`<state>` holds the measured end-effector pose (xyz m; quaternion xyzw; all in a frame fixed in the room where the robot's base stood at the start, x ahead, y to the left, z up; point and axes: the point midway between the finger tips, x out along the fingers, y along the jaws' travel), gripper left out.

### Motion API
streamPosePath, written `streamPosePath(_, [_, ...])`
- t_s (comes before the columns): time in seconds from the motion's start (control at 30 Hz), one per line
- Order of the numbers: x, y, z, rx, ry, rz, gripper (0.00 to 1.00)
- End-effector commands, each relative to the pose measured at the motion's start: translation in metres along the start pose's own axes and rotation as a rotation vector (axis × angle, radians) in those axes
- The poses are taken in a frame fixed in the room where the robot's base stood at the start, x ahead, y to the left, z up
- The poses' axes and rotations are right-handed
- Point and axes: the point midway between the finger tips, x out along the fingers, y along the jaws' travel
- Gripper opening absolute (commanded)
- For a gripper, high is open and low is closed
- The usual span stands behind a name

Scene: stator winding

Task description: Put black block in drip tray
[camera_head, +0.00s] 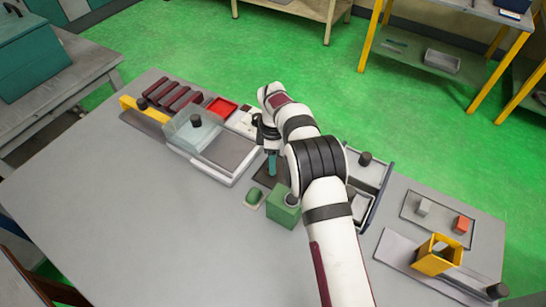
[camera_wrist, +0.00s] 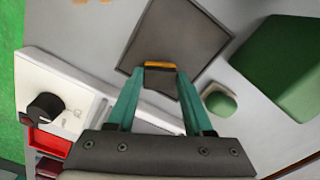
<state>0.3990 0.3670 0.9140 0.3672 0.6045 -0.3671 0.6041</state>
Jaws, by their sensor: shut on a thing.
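My gripper (camera_head: 271,174) points down over the table in the head view. In the wrist view its teal fingers (camera_wrist: 160,78) are shut on a small dark block (camera_wrist: 160,66) with an orange-yellow edge, which looks like the black block. Below or just behind it is a dark grey square tray (camera_wrist: 185,32) with a lighter rim, which may be the drip tray. The same dark square (camera_head: 263,180) shows partly under my gripper in the head view. I cannot tell whether the block touches it.
A large green block (camera_head: 283,209) and a small green rounded piece (camera_head: 254,197) stand close by. Left are a clear-covered unit (camera_head: 190,132) and a red tray (camera_head: 221,107). Right are a yellow box (camera_head: 437,260) and a flat tray (camera_head: 440,222) with blocks. The front left table is clear.

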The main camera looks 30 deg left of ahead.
Motion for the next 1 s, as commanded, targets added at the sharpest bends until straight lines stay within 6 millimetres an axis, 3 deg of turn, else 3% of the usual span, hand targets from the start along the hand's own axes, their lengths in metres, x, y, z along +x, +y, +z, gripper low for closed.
streamPosePath(0.4, [0.002, 0.0003, 0.0, 0.0, 0.0, 0.001, 0.0])
streamPosePath(0.43, [0.0019, 0.0004, 0.0, 0.0, 0.0, 0.001, 0.55])
streamPosePath(0.6, [0.0019, 0.0003, 0.0, 0.0, 0.0, 0.001, 0.86])
streamPosePath(0.8, [0.0019, 0.0003, 0.0, 0.0, 0.0, 0.001, 0.86])
streamPosePath(0.9, [0.002, 0.0003, 0.0, 0.0, 0.0, 0.001, 0.96])
streamPosePath(1.0, [0.002, 0.0003, 0.0, 0.0, 0.0, 0.001, 0.96])
